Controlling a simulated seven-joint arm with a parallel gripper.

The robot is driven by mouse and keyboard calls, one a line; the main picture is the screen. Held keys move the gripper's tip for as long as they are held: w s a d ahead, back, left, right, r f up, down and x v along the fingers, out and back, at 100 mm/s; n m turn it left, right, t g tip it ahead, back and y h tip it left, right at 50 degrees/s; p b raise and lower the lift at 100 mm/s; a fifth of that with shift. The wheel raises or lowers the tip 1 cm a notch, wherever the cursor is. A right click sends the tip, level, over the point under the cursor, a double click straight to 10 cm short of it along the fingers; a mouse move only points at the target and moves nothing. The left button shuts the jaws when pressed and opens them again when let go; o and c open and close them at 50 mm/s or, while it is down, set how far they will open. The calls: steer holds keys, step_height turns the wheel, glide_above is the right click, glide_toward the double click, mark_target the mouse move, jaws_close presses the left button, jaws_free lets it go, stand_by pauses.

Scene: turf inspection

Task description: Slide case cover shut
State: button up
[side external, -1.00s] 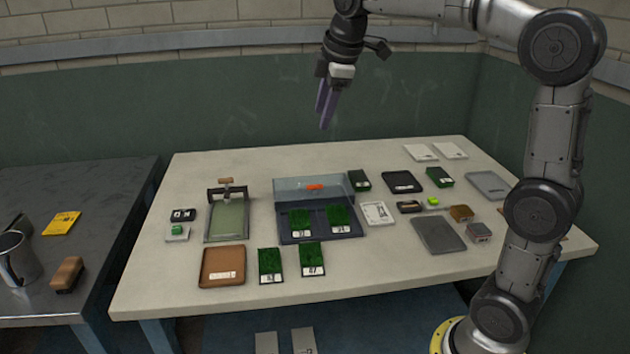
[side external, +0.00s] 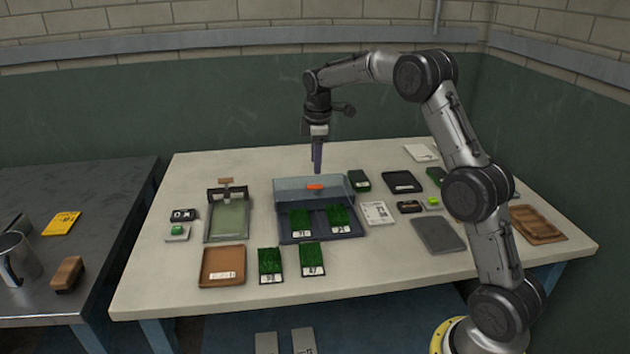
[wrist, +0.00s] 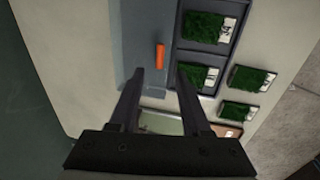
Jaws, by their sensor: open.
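The case (side external: 290,236) is a dark tray in the middle of the table, with two turf samples (side external: 300,219) in its front compartments. Its clear bluish cover (side external: 289,189) lies over the back part and bears an orange handle (side external: 315,186); the front compartments are uncovered. My gripper (side external: 316,172) is open and empty, pointing down above the back of the cover. In the wrist view the orange handle (wrist: 160,56) shows ahead of the open fingers (wrist: 158,72), with the cover (wrist: 133,42) beside the turf compartments. No contact with the handle shows.
Two turf samples (side external: 270,262) lie in front of the case beside a brown tray (side external: 222,268). A framed green panel (side external: 228,221) stands left. A white card (side external: 378,213), a grey tray (side external: 438,234) and a brown wooden tray (side external: 537,224) lie to the right.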

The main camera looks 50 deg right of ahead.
mark_target(315, 187)
steer(key=f, duration=0.5)
steer(key=w+d+f, duration=0.1)
steer(key=f, duration=0.1)
steer(key=shift+f, duration=0.25)
jaws_close()
steer(key=shift+r, duration=0.1)
stand_by(1.0)
